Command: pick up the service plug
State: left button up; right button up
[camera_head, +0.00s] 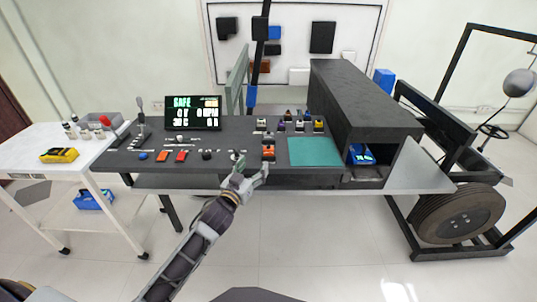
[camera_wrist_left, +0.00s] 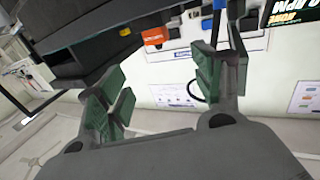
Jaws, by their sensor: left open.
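An orange block, which looks like the service plug (camera_head: 268,151), sits at the front edge of the dark bench, left of the teal mat. My left gripper (camera_head: 252,170) is just in front of the bench edge, close below and slightly left of the orange block. In the left wrist view the green-padded fingers (camera_wrist_left: 157,80) stand wide apart with nothing between them. My right gripper is not in view.
The dark bench (camera_head: 190,150) carries a lit display (camera_head: 192,113), red and blue buttons, and several small coloured connectors (camera_head: 290,124). A teal mat (camera_head: 315,151) lies to the right, beside a dark housing (camera_head: 362,105). A white cart (camera_head: 60,150) stands left. The floor in front is clear.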

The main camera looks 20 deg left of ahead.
pick_arm(q)
jog(key=shift+w, duration=0.15)
send_near(267, 147)
jog(key=shift+w, duration=0.85)
jog(key=shift+w+d+b, duration=0.15)
jog(key=shift+w, duration=0.8)
jog(key=shift+w+d+b, duration=0.15)
jog(key=shift+w+d, duration=0.05)
jog(key=shift+w, duration=0.75)
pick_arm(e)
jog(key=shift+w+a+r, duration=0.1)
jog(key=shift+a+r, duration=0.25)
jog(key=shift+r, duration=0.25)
pick_arm(q)
jog(key=shift+w+r, duration=0.1)
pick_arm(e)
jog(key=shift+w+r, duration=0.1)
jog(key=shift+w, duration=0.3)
